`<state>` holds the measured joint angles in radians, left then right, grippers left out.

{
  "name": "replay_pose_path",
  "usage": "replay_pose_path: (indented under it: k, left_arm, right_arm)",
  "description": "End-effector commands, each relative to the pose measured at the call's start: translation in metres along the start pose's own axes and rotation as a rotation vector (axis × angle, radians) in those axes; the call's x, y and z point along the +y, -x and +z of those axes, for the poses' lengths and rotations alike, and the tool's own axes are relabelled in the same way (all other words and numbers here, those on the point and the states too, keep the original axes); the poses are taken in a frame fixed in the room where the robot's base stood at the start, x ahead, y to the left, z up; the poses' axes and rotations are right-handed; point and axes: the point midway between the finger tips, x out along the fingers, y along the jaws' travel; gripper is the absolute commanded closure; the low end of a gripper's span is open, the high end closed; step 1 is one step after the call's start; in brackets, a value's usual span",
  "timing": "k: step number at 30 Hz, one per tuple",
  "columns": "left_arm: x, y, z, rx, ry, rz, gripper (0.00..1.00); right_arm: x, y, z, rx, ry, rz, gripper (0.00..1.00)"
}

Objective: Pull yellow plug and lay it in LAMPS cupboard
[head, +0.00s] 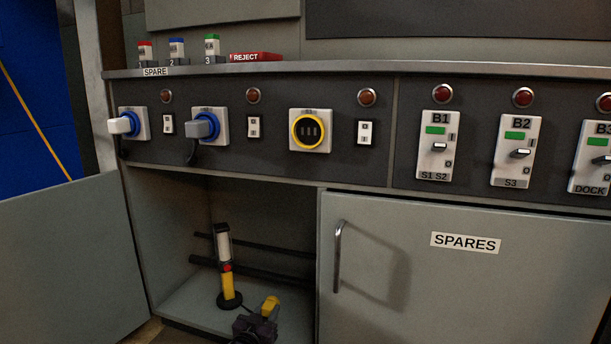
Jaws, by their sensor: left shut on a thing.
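My left gripper (262,316) shows at the bottom, in front of the open cupboard, and is shut on the yellow plug (270,304). Only the plug's yellow top shows; the gripper hides the rest. The yellow-ringed socket (310,131) on the panel is empty. The open cupboard (188,300) below the panel holds an upright lamp (228,284), yellow and white on a black base, just left of the gripper. I see no LAMPS label. I cannot tell whether the plug is inside the cupboard or in front of it. My right gripper is not in view.
An open grey door (70,260) stands at the left. The closed SPARES door (450,290) with a bar handle (339,255) is at the right. A white plug (122,125) and a grey plug (203,127) sit in blue-ringed sockets. Dark pipes (285,274) cross the cupboard's back.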

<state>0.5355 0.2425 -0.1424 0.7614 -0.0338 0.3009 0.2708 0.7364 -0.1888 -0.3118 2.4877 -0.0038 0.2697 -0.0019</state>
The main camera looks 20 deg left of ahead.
Motion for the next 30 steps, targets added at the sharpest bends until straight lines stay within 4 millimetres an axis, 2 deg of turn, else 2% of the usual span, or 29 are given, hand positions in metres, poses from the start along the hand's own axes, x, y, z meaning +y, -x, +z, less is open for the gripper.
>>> replay_pose_path:
  k: [11, 12, 18, 25, 30]
  left_arm:
    - [0.000, -0.004, 0.000, 0.000, 0.000, 0.000, 1.00]
    - [0.000, -0.004, 0.000, 0.000, 0.000, 0.000, 0.67]
    - [0.000, -0.004, 0.001, 0.000, 0.000, 0.000, 0.44]
    - [0.000, -0.003, 0.001, -0.001, 0.000, 0.000, 0.44]
    - [0.000, 0.008, -0.006, -0.002, 0.000, 0.000, 0.44]
  right_arm:
    - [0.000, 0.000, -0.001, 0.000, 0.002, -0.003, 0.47]
    - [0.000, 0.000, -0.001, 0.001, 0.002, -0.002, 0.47]
    - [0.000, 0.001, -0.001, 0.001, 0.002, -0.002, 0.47]
    - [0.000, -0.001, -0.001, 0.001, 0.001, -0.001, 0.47]
    - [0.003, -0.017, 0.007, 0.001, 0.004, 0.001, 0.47]
